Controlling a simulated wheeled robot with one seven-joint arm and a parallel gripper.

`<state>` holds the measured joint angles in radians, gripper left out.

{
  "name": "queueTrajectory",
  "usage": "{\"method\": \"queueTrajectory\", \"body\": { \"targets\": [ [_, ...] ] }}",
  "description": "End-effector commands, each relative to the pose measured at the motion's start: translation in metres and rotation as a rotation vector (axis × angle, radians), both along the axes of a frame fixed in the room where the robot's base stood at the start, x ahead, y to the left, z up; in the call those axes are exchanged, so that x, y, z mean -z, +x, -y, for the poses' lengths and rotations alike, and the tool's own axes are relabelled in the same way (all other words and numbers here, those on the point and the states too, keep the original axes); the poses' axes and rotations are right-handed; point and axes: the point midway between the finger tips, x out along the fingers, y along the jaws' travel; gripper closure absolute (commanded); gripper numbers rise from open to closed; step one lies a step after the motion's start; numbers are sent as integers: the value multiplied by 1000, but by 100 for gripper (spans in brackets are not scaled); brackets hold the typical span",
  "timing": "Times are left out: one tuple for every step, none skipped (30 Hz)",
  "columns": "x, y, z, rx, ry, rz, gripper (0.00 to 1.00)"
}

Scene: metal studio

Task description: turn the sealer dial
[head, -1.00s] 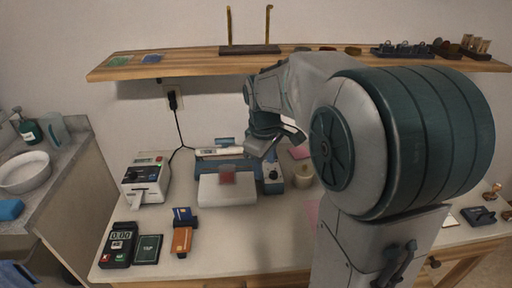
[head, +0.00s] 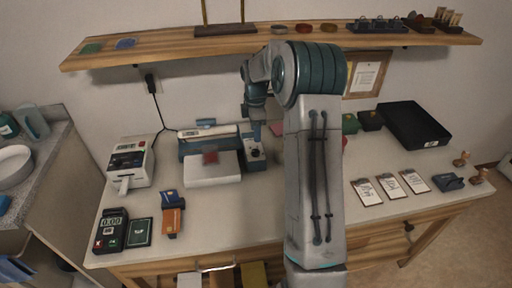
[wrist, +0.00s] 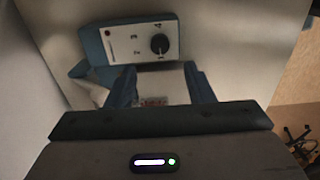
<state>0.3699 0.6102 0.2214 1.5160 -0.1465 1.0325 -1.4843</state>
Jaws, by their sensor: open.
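The sealer (head: 188,150) is a blue machine with a white front plate (head: 205,176), standing on the table against the wall. Its dial (head: 253,153) is on the control panel at its right end. In the wrist view the dial (wrist: 160,43) is a round black knob on a pale panel (wrist: 128,42) with printed numbers around it. My gripper (wrist: 160,76) is open, its two blue fingers apart and empty. In the wrist view the dial appears beyond the fingertips, between their lines; no contact shows. In the head view my arm partly hides the fingers.
A wooden shelf (head: 160,54) runs above. A black tray (head: 414,126) and several tags are right of my arm.

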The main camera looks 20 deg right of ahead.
Motion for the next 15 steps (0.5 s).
{"method": "queueTrajectory", "body": {
  "targets": [
    [12, -1, -1, -1, 1, -5, 52],
    [19, -1, -1, 0, 1, -5, 52],
    [27, -1, 0, 0, 1, -4, 52],
    [33, -1, -1, 0, 1, -4, 52],
    [40, -1, 0, 0, 1, -5, 52],
    [47, -1, 0, 1, 0, -4, 52],
    [52, -1, 0, 1, 0, -4, 52],
    [58, -1, 0, 2, 0, -3, 52],
    [64, -1, 0, 2, 1, -3, 52],
    [67, -1, 0, 2, 0, -2, 52],
    [71, 0, 0, 2, 0, -1, 52],
    [76, -1, 0, 2, 0, -2, 52],
    [79, -1, 0, 2, 0, -2, 52],
    [81, 0, 0, 2, 0, -1, 52],
    [83, 0, 0, 1, 0, 0, 52]
  ]
}}
